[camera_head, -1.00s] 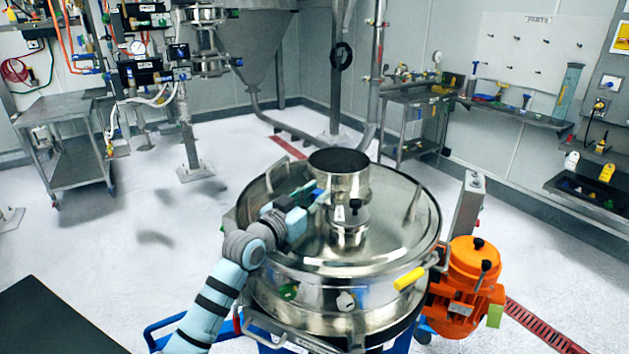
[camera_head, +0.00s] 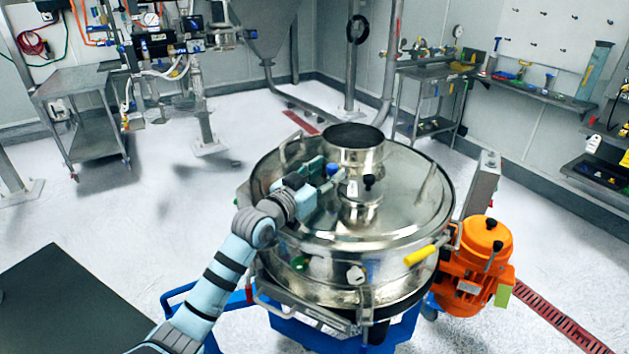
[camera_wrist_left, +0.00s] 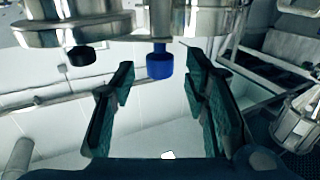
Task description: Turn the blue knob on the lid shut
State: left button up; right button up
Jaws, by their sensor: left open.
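In the left wrist view the blue knob (camera_wrist_left: 159,66) hangs on a thin metal stem. My left gripper (camera_head: 322,178) reaches over the lid from the left, close to the knob. In the wrist view the left gripper (camera_wrist_left: 158,82) is open, with a finger on each side of the blue knob and a gap on both sides. My right gripper is not in view.
An open metal inlet (camera_head: 357,140) rises behind the knob. A yellow handle (camera_head: 420,255) is on the sifter's front rim. An orange motor (camera_head: 475,265) stands at its right. A dark table (camera_head: 60,310) is at the lower left.

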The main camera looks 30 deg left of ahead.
pick_arm(q)
jog(key=s+a, duration=0.1)
jog(key=s, duration=0.9)
jog(key=shift+s, duration=0.3)
jog(key=shift+a, duration=0.15)
